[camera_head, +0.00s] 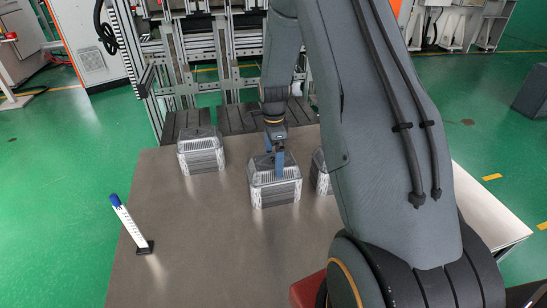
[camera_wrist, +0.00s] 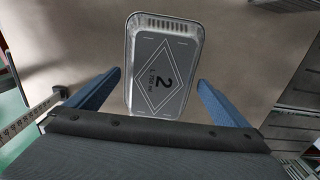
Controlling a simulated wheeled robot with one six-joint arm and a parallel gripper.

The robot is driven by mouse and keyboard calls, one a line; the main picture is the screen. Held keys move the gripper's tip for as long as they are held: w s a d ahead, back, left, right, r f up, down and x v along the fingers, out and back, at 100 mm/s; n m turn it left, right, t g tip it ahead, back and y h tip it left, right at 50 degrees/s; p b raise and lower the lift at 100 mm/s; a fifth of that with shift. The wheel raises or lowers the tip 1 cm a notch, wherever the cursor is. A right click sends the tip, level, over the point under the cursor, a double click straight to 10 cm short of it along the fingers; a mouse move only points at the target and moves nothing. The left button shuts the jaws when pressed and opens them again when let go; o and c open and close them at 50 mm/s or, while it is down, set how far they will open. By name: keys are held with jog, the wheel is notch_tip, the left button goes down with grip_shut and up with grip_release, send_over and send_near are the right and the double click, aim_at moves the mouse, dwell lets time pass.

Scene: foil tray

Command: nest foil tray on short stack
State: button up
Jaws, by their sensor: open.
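Three silvery foil tray stacks stand on the brown table: a left stack (camera_head: 201,151), a middle stack (camera_head: 275,188) and a right stack (camera_head: 322,176) mostly hidden behind my arm. I cannot tell clearly which is shortest. My gripper (camera_head: 275,164) is over the middle stack, its blue fingers pointing down. In the wrist view a foil tray (camera_wrist: 163,75) with a diamond and a "2" on its base lies between my open fingers (camera_wrist: 158,79). Gaps show on both sides, and nothing is gripped.
A white marked post (camera_head: 130,225) with a blue cap stands on a black foot at the table's left. The table (camera_head: 205,240) is bare in front of the stacks. A metal frame (camera_head: 215,60) stands behind the table.

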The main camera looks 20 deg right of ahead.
aim_at(273, 161)
notch_tip(273, 161, up, 7)
jog(key=shift+r+b, duration=0.15)
jog(key=shift+b, duration=0.25)
jog(key=shift+r, duration=0.25)
jog(key=shift+s+a, duration=0.1)
jog(key=shift+a, duration=0.05)
jog(key=s+a+r+n, duration=0.2)
jog(key=s+a+n, duration=0.2)
jog(key=s+n, duration=0.2)
jog(key=s+a+r+n, duration=0.2)
jog(key=s+a+n, duration=0.2)
jog(key=s+n, duration=0.3)
jog(key=s+a+r+n, duration=0.3)
jog(key=s+n, duration=0.4)
jog(key=s, duration=0.5)
jog(key=shift+s+a, duration=0.3)
jog(key=shift+a, duration=0.6)
